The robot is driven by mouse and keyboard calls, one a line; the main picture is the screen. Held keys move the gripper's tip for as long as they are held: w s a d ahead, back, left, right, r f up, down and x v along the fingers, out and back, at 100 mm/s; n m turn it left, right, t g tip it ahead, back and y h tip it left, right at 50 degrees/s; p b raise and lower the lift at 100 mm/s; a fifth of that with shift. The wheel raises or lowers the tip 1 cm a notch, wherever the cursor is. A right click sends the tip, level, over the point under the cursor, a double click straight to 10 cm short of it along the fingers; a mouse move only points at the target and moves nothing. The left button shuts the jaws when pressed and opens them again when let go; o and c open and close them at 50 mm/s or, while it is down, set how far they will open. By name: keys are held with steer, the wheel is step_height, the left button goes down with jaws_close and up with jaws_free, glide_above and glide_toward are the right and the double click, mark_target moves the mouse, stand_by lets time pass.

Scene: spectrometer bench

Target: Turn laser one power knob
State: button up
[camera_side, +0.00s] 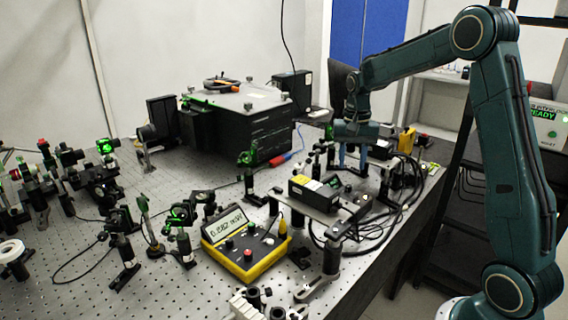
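My gripper (352,168) points down over the right part of the bench. Its two blue fingers show apart, with a gap between them and nothing clearly held. A black box with a yellow label (313,190), which looks like a laser unit, sits on a raised plate just below and left of the fingers. Another dark unit (400,176) stands to the right of the fingers among cables. I cannot pick out the laser one power knob; it is too small or hidden near the gripper. Whether the fingers touch anything is not clear.
A yellow power meter (246,247) with a lit display stands at front center. A large black box (237,125) sits behind. Mounted optics (180,217) crowd the left. Black cables loop at the right near the bench edge. A blue-and-red tool (285,158) lies mid-bench.

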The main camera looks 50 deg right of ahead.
mark_target(349, 185)
steer(key=shift+f, duration=3.45)
jaws_close()
